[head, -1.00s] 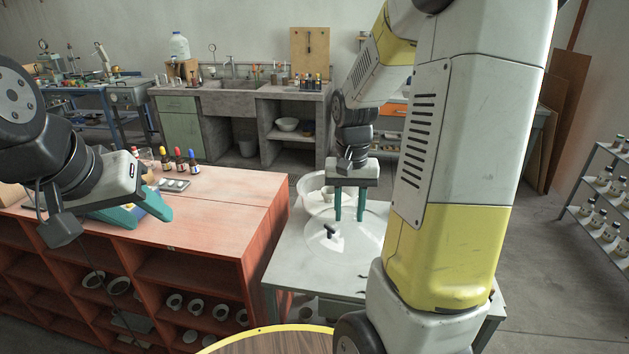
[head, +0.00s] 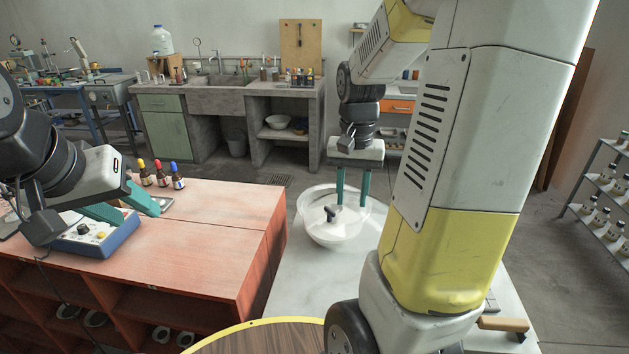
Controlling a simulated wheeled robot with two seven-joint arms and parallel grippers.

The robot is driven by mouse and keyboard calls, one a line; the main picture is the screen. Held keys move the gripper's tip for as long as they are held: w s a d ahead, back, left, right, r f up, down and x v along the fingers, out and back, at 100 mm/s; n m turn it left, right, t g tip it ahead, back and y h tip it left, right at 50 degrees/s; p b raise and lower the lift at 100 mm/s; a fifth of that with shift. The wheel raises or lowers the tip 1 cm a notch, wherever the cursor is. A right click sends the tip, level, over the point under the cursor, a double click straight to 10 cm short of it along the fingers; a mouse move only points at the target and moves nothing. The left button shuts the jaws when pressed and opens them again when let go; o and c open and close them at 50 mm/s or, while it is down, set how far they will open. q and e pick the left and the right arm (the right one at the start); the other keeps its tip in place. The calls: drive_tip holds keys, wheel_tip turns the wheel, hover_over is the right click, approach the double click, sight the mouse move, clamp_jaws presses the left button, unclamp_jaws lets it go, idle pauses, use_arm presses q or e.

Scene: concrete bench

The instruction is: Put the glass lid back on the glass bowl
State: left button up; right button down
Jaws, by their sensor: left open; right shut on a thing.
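The clear glass bowl (head: 336,239) stands on the pale worktable, left of my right forearm. The glass lid (head: 318,211), a clear disc with a black knob (head: 332,212), is over the bowl. Its edge blends with the bowl's rim, so I cannot tell whether it is seated or just above. My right gripper (head: 353,204) points down over the far part of the lid, shut on it. The exact contact is hard to see through the glass. My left gripper (head: 140,213) is open and empty at the left, above the red bench.
A blue instrument box (head: 98,236) sits under my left gripper on the red bench (head: 205,237), near several dropper bottles (head: 161,175). The pale worktable (head: 300,292) is clear in front of the bowl. A wooden-handled tool (head: 503,324) lies at its right. A round wooden top (head: 265,338) is nearest me.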

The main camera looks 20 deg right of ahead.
drive_tip(key=w+d+f, duration=0.1)
drive_tip(key=w+f, duration=0.1)
drive_tip(key=w, duration=0.5)
drive_tip(key=w+f, duration=0.3)
drive_tip(key=w, duration=0.4)
drive_tip(key=shift+w+d, duration=0.35)
drive_tip(key=shift+w, duration=0.05)
drive_tip(key=shift+f, duration=0.55)
drive_tip(key=c, duration=0.9)
unclamp_jaws()
drive_tip(key=shift+c, duration=0.2)
